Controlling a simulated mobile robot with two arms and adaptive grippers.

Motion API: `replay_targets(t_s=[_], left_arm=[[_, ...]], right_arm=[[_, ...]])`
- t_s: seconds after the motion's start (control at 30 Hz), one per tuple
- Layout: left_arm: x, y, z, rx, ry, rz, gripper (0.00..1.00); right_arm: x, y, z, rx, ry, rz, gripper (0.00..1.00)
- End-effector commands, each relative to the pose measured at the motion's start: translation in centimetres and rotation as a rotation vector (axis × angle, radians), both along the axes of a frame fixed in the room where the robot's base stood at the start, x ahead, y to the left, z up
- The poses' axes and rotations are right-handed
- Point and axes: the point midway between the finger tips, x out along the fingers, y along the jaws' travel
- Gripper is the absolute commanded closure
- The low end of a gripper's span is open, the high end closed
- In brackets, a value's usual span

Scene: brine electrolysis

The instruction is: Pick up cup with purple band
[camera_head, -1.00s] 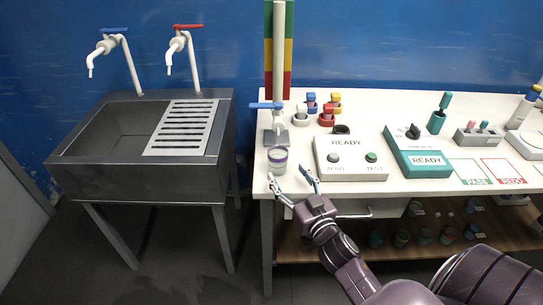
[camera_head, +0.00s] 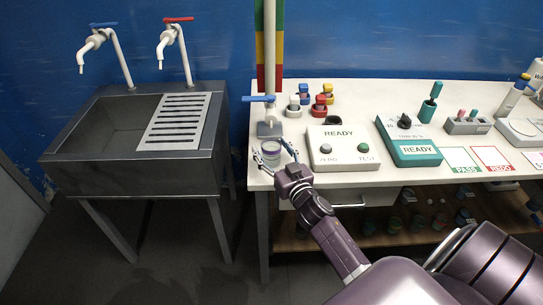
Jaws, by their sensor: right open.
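The cup with the purple band (camera_head: 271,152) stands upright at the front left corner of the white table, just in front of the grey foot of a tall post. My right gripper (camera_head: 274,156) reaches in from the front with its fingers spread open, one on each side of the cup. Whether the fingers touch the cup cannot be told. The lower part of the cup is partly hidden by the gripper. My left gripper is not in view.
A white READY box (camera_head: 342,148) stands close to the right of the cup. A blue-handled tap (camera_head: 259,99) is on the post above it. A teal READY device (camera_head: 409,141) is further right. A metal sink (camera_head: 130,168) stands left of the table.

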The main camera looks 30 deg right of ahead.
Motion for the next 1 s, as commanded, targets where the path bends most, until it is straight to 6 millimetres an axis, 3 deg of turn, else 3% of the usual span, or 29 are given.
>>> replay_targets(t_s=[0.07,0.47,0.77,1.0], left_arm=[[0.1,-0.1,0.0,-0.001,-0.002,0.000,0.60],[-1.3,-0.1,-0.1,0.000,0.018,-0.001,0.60],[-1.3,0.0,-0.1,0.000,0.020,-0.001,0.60],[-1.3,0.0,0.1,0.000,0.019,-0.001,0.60]], right_arm=[[0.0,0.0,0.0,0.000,0.000,0.000,0.45],[0.0,0.0,0.0,0.000,0.000,0.000,0.89],[0.0,0.0,0.3,-0.001,-0.003,0.001,0.90],[0.0,0.0,2.4,-0.005,-0.004,0.002,0.90]])
